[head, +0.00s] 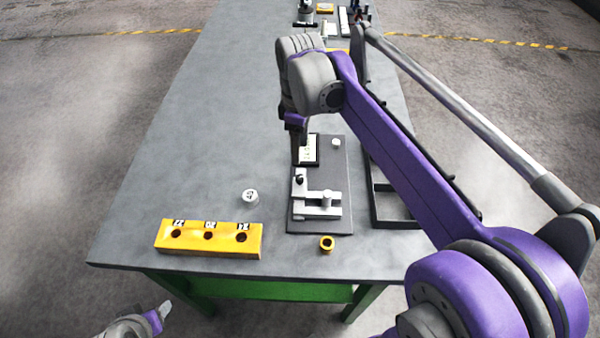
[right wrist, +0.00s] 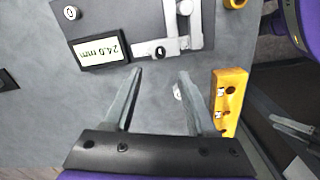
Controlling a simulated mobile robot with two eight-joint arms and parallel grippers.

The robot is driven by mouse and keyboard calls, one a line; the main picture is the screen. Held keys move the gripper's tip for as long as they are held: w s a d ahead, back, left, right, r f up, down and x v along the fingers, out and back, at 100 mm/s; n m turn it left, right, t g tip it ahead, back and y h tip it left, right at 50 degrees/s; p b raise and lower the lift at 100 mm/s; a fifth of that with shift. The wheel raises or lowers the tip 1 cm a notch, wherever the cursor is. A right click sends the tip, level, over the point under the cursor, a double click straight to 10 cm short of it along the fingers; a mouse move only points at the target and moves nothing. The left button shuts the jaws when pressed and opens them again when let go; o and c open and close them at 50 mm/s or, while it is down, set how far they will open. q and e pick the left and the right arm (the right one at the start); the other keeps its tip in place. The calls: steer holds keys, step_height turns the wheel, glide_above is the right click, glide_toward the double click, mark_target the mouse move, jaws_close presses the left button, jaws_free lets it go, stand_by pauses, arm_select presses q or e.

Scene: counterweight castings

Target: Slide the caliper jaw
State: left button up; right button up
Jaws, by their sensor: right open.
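The caliper is a pale grey bar (head: 300,203) with two jaws (head: 322,212) pointing right, fixed on a dark plate. A black knob (head: 299,179) sits at the bar's far end and shows in the right wrist view (right wrist: 160,52). A small round silver piece (right wrist: 186,7) lies between the jaws; I cannot tell if both touch it. The display (right wrist: 101,50) reads 24.0 mm. My right gripper (head: 297,158) is open and empty, above the table near the knob and display; its spread fingers (right wrist: 160,75) point toward the caliper. My left gripper (head: 160,312) is low at the front left, off the table.
A yellow block (head: 210,250) with three labelled holes lies along the front edge. A labelled white cylinder (head: 250,197) stands behind it. A yellow ring (head: 327,244) lies in front of the plate. A dark open tray (head: 398,220) is at the right. The table's left side is clear.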

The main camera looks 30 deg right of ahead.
mark_target(300, 176)
step_height(300, 176, down, 10)
steer(key=shift+f+b, duration=0.25)
steer(key=shift+b, duration=0.05)
jaws_close()
stand_by(0.4)
stand_by(1.1)
